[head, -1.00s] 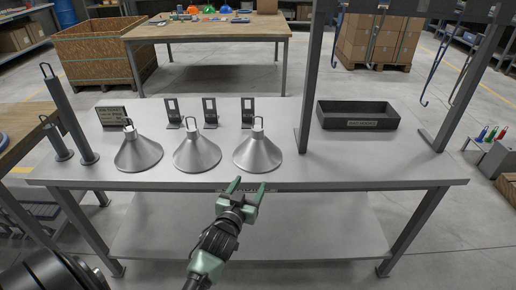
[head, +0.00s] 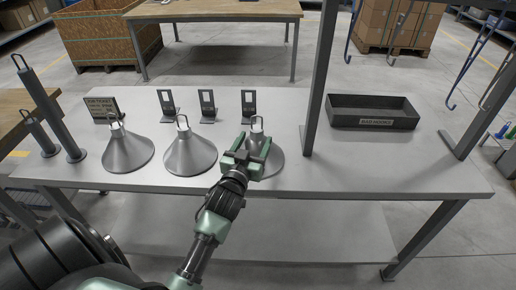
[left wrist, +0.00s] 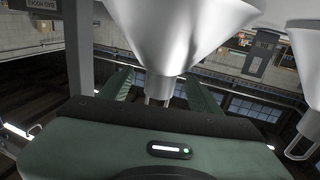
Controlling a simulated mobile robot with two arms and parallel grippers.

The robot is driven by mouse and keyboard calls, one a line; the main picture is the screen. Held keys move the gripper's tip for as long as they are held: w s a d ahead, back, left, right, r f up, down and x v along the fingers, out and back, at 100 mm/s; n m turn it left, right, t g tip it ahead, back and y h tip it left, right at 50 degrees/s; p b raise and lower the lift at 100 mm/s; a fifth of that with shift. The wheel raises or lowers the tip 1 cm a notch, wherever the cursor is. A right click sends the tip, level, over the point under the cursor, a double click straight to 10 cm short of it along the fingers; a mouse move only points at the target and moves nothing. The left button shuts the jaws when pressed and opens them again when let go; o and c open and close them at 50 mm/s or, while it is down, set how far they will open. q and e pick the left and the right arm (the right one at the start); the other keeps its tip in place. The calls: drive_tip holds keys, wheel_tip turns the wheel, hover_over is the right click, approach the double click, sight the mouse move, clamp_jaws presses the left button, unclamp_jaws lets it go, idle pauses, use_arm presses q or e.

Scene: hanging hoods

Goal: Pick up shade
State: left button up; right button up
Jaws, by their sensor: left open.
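Three grey cone shades stand in a row on the workbench: the left shade (head: 127,154), the middle shade (head: 190,156) and the right shade (head: 273,162). Each has a wire loop on top. My left gripper (head: 252,146) is open over the right shade and hides much of its cone. In the left wrist view, which looks inverted, the right shade (left wrist: 175,35) hangs down from the top, and its loop and neck lie between the two open green fingers. I cannot tell whether they touch. The middle shade (left wrist: 312,60) is at that view's right edge. My right gripper is not in view.
Several small upright stands, one being (head: 207,106), are behind the shades. A dark labelled bin (head: 372,124) lies to the right, past a grey frame post (head: 318,85). Two posts (head: 62,125) with loops stand at the left. The bench front (head: 390,180) is clear.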

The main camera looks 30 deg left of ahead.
sight(260, 130)
use_arm(q)
drive_tip(key=x, duration=0.6)
drive_tip(key=shift+p, duration=0.4)
clamp_jaws()
